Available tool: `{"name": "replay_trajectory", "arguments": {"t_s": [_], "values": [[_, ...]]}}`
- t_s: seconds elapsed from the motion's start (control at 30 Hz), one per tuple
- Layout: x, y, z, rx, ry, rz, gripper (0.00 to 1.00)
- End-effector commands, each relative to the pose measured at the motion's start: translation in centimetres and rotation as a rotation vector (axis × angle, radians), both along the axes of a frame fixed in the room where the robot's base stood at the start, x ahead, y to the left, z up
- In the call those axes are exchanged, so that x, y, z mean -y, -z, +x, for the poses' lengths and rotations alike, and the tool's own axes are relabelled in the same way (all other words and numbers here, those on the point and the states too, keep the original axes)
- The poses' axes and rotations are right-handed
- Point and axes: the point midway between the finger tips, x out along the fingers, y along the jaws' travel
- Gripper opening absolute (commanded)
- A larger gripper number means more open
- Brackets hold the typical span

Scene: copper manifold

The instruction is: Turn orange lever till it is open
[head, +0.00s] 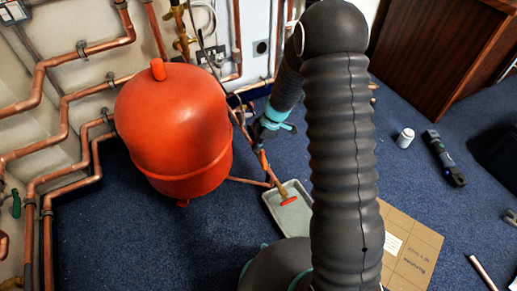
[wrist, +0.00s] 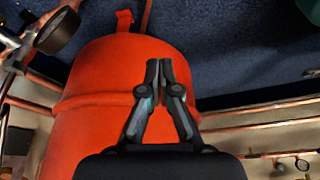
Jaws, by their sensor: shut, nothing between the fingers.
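A small orange-red handle (head: 288,201) sits on the end of a copper pipe above a grey tray in the head view. It may be the orange lever, but its open or shut position is too small to tell. I cannot make out a lever in the wrist view. My gripper (wrist: 158,68) is shut and empty, its fingertips together in front of the orange tank in the wrist view. In the head view my gripper (head: 262,140) is partly hidden, to the right of the tank and above the handle.
The large orange tank (head: 180,125) stands left of my gripper; it also fills much of the wrist view (wrist: 95,110). A pressure gauge (wrist: 58,30) is at upper left there. Copper pipes line the wall. The grey tray (head: 297,222) and a cardboard box (head: 408,245) lie on blue carpet.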

Motion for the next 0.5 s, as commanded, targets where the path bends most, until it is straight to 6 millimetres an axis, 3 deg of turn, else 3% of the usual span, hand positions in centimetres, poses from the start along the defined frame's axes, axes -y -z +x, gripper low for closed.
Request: {"name": "replay_trajectory", "arguments": {"t_s": [0.43,0.5], "values": [[-2.8,7.8,-0.2,-0.004,0.0,-0.001,0.0],[-2.4,8.2,-0.1,-0.001,0.004,-0.002,0.0]]}}
